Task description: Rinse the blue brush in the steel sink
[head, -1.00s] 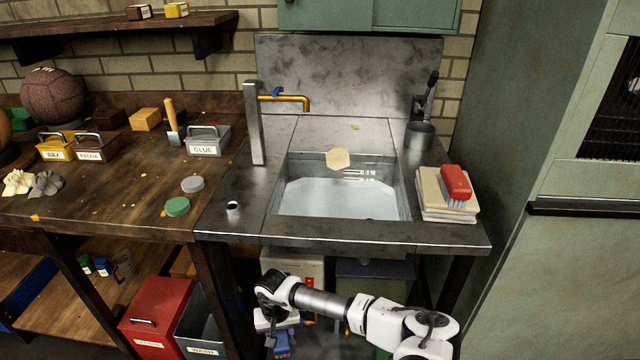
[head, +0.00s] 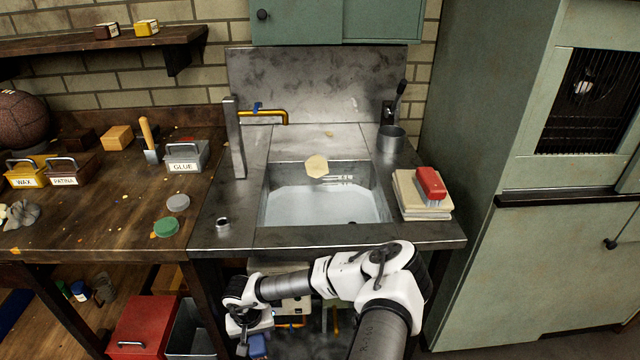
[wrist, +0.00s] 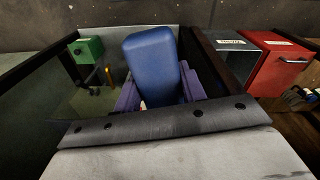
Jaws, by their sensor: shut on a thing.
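The steel sink (head: 378,218) is in the middle of the head view, a square basin in a metal counter with a pale bottom. A yellow tap (head: 275,114) with a blue handle stands at its back left. My gripper (wrist: 160,95) is shut on the blue brush (wrist: 151,62), whose smooth blue back shows between the purple fingers in the wrist view. Its bristles are hidden. In the head view the brush (head: 258,346) shows only as a small blue patch at the bottom, below and in front of the counter's front edge.
A red brush (head: 430,182) lies on folded cloths (head: 410,196) right of the sink. A pale yellow piece (head: 316,165) shows at the basin's back edge. A steel cup (head: 391,138) stands behind. A red bin (head: 143,326) is under the workbench at left.

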